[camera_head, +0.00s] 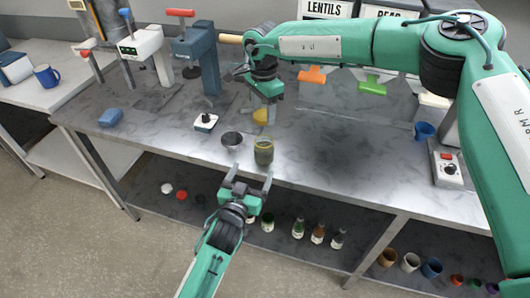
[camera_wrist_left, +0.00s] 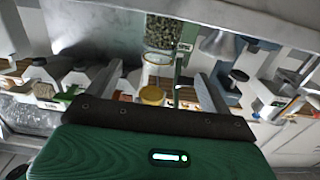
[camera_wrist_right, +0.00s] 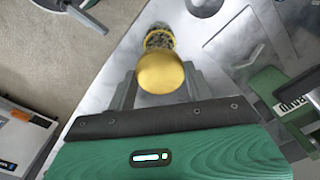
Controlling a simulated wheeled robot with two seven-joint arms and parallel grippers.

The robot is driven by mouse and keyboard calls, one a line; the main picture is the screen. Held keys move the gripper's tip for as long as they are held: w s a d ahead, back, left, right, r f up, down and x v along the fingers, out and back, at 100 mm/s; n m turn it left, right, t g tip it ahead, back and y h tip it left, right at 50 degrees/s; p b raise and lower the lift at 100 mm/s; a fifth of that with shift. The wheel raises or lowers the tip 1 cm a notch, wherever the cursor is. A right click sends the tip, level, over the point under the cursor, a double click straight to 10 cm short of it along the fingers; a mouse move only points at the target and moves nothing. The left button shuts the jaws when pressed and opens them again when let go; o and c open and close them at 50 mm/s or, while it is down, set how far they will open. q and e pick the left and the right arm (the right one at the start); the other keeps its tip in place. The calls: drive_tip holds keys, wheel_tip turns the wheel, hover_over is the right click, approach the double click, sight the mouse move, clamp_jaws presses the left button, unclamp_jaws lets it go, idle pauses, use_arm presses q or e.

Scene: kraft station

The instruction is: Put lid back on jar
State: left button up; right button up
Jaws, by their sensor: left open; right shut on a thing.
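The jar (camera_head: 263,153) is clear glass with dark green contents and stands upright near the table's front edge. It also shows in the left wrist view (camera_wrist_left: 170,32) and, with its mouth uncovered, in the right wrist view (camera_wrist_right: 159,38). The yellow lid (camera_head: 261,117) is held in my right gripper (camera_head: 262,107), behind and apart from the jar; it fills the space between the fingers in the right wrist view (camera_wrist_right: 160,73). My left gripper (camera_head: 250,176) is open and empty, low in front of the jar, with its fingers pointing towards the table.
A grey metal cup-like piece (camera_head: 232,140) stands just left of the jar. A small white block with a black knob (camera_head: 206,122) and a blue object (camera_head: 110,117) lie farther left. Several bottles (camera_head: 298,228) stand on the lower shelf. The tabletop right of the jar is clear.

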sight(261, 153)
use_arm(q)
drive_tip(key=x, duration=1.2)
drive_tip(key=shift+f, duration=0.1)
drive_tip(key=shift+s, duration=0.1)
drive_tip(key=c, duration=1.4)
drive_tip(key=shift+c, duration=0.2)
use_arm(e)
drive_tip(key=shift+f, duration=2.5)
drive_tip(key=shift+f, duration=0.1)
drive_tip(key=shift+f, duration=0.8)
drive_tip(key=shift+f, duration=0.55)
